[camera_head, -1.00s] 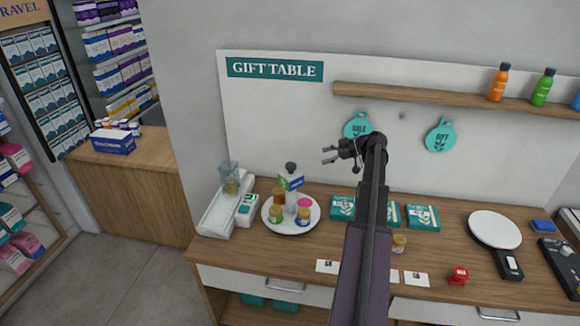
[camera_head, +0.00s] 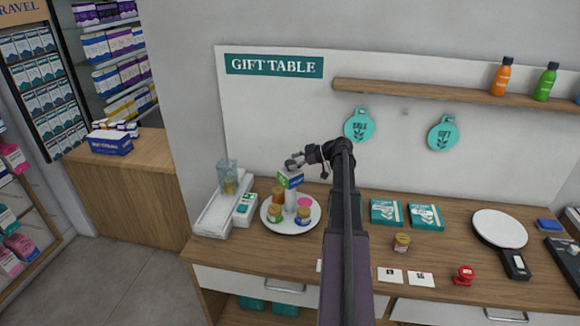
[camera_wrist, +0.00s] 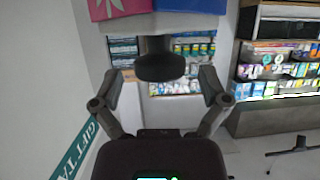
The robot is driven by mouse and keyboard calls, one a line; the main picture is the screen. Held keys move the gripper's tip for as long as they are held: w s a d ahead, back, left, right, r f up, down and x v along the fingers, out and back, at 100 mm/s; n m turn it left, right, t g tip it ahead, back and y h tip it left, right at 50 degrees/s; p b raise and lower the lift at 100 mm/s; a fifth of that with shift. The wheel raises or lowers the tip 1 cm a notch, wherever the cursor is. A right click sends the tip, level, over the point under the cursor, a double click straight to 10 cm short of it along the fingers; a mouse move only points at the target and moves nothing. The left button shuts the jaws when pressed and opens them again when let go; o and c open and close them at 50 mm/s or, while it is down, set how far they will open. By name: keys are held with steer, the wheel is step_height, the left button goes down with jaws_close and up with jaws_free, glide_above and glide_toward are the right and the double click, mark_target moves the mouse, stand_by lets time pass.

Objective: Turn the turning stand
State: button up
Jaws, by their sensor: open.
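The turning stand is a white round plate (camera_head: 268,220) on the left part of the counter, with several small jars and bottles on it. A sign block (camera_head: 290,180) rises above its middle. In the wrist view a dark round knob (camera_wrist: 160,66) shows beside the pink and blue block (camera_wrist: 190,8). My gripper (camera_head: 292,162) is over the stand, close to the block's top. In the wrist view my gripper (camera_wrist: 158,92) is open, its fingers spread on either side of the knob with gaps visible. In the head view the gripper hides the knob.
A white tray with a clear container (camera_head: 228,178) and a small box (camera_head: 245,210) stand just left of the plate. A wooden shelf (camera_head: 440,96) runs along the wall behind.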

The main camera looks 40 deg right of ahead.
steer(key=shift+w+a+f, duration=0.2)
steer(key=shift+w+a, duration=0.1)
steer(key=shift+a, duration=0.05)
jaws_close()
